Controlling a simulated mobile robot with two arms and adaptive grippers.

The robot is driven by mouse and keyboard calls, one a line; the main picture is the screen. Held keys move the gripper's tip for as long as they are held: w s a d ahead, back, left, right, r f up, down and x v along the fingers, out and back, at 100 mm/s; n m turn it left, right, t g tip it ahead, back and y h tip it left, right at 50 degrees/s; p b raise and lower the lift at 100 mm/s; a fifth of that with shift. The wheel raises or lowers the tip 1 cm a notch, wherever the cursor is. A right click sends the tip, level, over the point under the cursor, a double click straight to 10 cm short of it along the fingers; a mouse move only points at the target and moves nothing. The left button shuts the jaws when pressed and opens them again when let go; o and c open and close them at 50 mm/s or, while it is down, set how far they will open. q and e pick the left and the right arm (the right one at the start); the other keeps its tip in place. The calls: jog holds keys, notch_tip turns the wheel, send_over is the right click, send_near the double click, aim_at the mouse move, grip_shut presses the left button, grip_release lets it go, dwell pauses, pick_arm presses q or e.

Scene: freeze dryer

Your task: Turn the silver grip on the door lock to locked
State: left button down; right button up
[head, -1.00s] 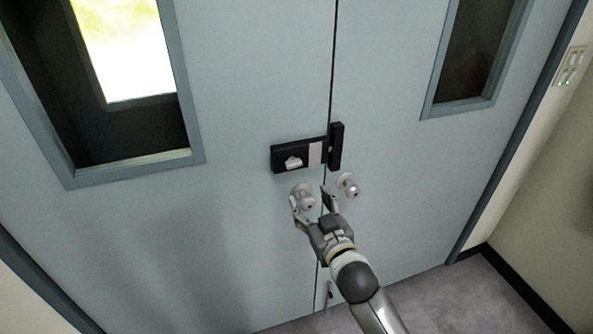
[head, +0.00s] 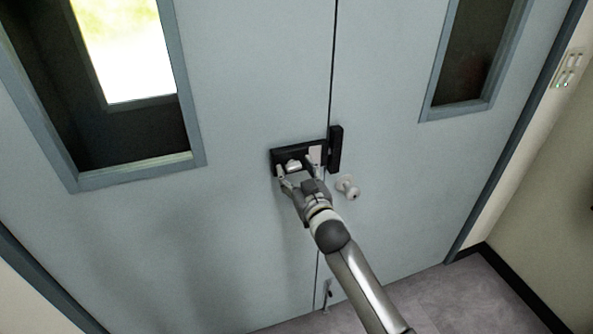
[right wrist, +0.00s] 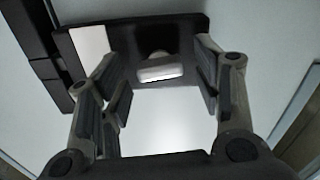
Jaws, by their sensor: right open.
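The black door lock (head: 285,155) is mounted on the left door leaf beside the seam. Its silver grip (head: 293,165) shows just above my right gripper, partly hidden by it. My right gripper (head: 296,172) is open, its fingers on either side of the grip. In the right wrist view the silver grip (right wrist: 160,70) lies crosswise on the black lock body (right wrist: 128,42), between the open fingers (right wrist: 160,92) and a little beyond their middle. I see gaps between the grip and the fingers on both sides. My left gripper is not in view.
A black strike piece (head: 335,149) sits on the right leaf. A round knob (head: 347,186) is below it; the left knob is hidden behind my right gripper. Windows are in both leaves. A switch panel (head: 568,68) is on the right wall.

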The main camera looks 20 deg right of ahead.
jog(key=shift+w, duration=0.1)
jog(key=c, duration=1)
jog(key=shift+n, duration=0.8)
jog(key=o, duration=1)
jog(key=s, duration=1.2)
jog(key=shift+d, duration=0.2)
